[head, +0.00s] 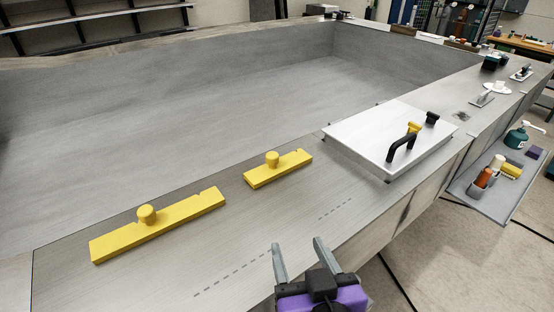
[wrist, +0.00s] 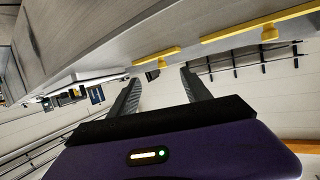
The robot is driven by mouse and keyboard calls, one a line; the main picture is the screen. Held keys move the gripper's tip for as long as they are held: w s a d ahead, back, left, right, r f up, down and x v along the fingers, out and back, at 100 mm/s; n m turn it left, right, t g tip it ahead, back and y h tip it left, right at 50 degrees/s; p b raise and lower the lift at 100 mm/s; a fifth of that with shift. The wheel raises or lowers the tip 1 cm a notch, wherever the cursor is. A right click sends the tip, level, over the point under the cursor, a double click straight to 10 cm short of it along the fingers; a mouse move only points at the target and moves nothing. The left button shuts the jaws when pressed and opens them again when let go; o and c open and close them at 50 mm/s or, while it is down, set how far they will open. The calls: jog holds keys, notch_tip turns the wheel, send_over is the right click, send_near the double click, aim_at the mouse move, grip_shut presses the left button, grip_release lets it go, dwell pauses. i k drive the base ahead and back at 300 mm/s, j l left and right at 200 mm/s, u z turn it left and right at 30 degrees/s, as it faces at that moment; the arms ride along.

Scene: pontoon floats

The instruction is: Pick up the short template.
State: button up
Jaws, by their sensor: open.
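The short template (head: 288,171) is a yellow bar with a round knob, lying flat on the grey ledge beside the basin. The longer yellow template (head: 170,222), also knobbed, lies to its left. My gripper (head: 297,247) is open and empty, in front of the short template and apart from it, at the near side of the ledge. In the wrist view, my gripper (wrist: 157,80) shows its two spread fingers, with the short template (wrist: 150,58) beyond them and the long template (wrist: 245,32) to the right. Nothing hides the short template in the head view.
A white lid or plate (head: 362,135) with a black handle lies right of the short template. A large grey basin (head: 200,100) lies behind the ledge. A side shelf (head: 490,198) with bottles stands at the right. Dashed lines mark the clear near ledge.

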aim_at(276, 166)
jog(key=i+j, duration=0.1)
jog(key=i, duration=0.35)
jog(key=i+j, duration=0.1)
jog(key=i, duration=0.3)
